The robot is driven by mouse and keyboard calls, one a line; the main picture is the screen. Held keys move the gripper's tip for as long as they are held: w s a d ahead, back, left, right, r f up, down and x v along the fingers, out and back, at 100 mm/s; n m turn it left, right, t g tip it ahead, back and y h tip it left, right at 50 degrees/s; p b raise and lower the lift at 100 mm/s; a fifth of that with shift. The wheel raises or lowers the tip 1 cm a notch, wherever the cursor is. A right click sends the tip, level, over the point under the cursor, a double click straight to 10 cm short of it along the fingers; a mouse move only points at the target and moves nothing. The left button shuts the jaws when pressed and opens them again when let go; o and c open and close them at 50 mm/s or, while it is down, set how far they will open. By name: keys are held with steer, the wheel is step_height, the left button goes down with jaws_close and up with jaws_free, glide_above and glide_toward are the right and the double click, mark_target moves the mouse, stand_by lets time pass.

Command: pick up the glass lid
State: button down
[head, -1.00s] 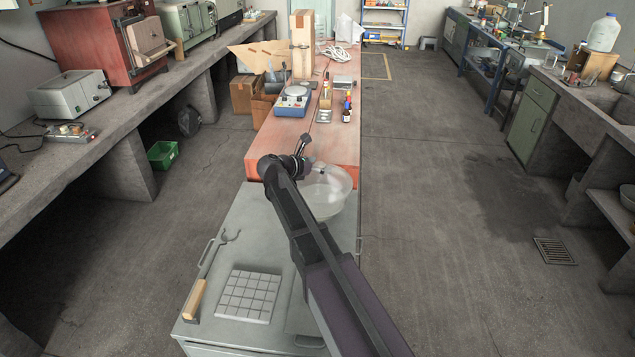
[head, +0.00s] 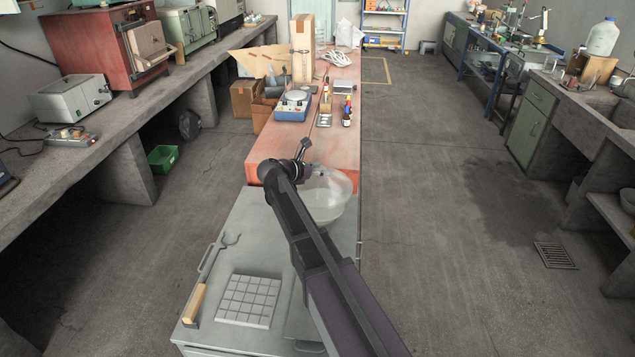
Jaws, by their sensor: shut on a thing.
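The glass lid (head: 338,183) is a clear dome near the front end of the red bench top, close to its right edge. My gripper (head: 307,166) is at the lid's upper left and shut on it. My wrist and forearm hide the fingertips and the lid's left side. A pale round shape (head: 325,215) shows under or through the clear glass. I cannot tell whether the lid touches what is below it.
Farther along the red bench (head: 335,150) stand a blue hotplate (head: 293,105), small bottles (head: 347,114) and a tall carton (head: 303,50). Floor is open to the right.

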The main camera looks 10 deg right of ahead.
mark_target(320, 168)
steer(key=shift+r, duration=0.2)
step_height(320, 168, up, 3)
steer(key=p, duration=0.3)
steer(key=shift+r+p, duration=0.2)
steer(key=shift+p, duration=0.2)
steer(key=s+a+r+p, duration=0.1)
steer(key=s+a, duration=0.8)
steer(key=s, duration=0.3)
steer(key=shift+s+a, duration=0.25)
steer(key=shift+s, duration=0.15)
steer(key=shift+r, duration=0.1)
